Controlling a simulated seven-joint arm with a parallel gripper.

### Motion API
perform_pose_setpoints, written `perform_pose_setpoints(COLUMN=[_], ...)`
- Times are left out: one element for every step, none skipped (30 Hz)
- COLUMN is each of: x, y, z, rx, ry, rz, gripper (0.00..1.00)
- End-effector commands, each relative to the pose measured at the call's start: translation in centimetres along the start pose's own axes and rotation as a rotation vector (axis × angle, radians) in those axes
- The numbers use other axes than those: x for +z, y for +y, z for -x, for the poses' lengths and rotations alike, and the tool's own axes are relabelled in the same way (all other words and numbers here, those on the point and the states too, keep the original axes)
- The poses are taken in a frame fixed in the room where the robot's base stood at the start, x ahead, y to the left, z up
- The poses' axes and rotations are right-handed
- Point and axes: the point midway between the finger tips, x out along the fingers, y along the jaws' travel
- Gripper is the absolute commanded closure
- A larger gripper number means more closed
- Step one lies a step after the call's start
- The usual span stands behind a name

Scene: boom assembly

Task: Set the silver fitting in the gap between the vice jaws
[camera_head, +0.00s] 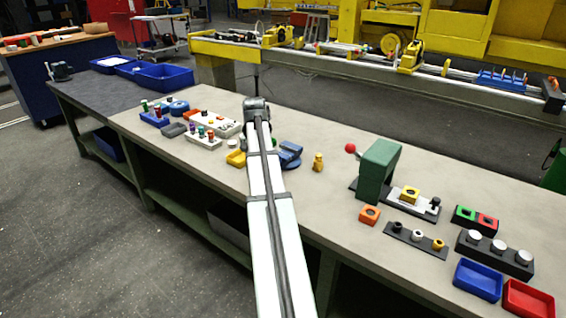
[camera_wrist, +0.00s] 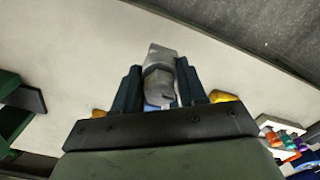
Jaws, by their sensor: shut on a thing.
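The silver fitting (camera_wrist: 159,84) is between the two dark fingers of my gripper (camera_wrist: 160,80) in the wrist view, and the fingers are shut on it. In the head view my own arm hides the gripper and the fitting. A blue vice (camera_head: 289,154) stands on the bench just right of my arm in the head view. Its jaw gap cannot be made out there. In the wrist view a sliver of blue (camera_wrist: 174,104) shows between the fitting and a finger; most of whatever it belongs to is hidden.
A yellow tray (camera_head: 236,158) lies left of my arm and a yellow figure-like piece (camera_head: 318,162) stands right of the vice. A green press (camera_head: 378,168) with a red knob is further right. White racks with coloured pegs (camera_head: 203,138) lie left. The bench behind the vice is clear.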

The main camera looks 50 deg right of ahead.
Motion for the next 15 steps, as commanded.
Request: perform_pose_setpoints(x=[0.9,1.4,2.0,2.5,2.9,3.6,4.1,4.6,5.3,5.8,6.3,7.0,7.5,8.1,8.8], y=[-1.7,-2.6,-3.7,-4.6,-5.5,-6.6,-7.4,-8.3,-9.4,-10.2,-11.0,-12.1,-12.9,-13.7,-14.7], z=[0.3,0.4,0.6,0.8,0.9,1.1,1.3,1.4,1.6,1.8,1.9,2.1,2.2,2.3,2.5], rx=[0.000,0.000,0.000,-0.001,-0.001,-0.001,-0.001,0.000,0.000,0.000,0.000,0.000,0.000,0.000,0.000], ry=[0.001,0.001,0.001,0.002,0.002,0.002,0.002,0.001,0.001,0.001,0.001,0.001,0.001,0.001,0.001], rz=[0.023,0.035,0.051,0.063,0.075,0.092,0.104,0.117,0.134,0.147,0.160,0.177,0.190,0.204,0.222], gripper=[0.88,0.88,0.88,0.88,0.88,0.88,0.88,0.88,0.88,0.88,0.88,0.88,0.88,0.88,0.88])
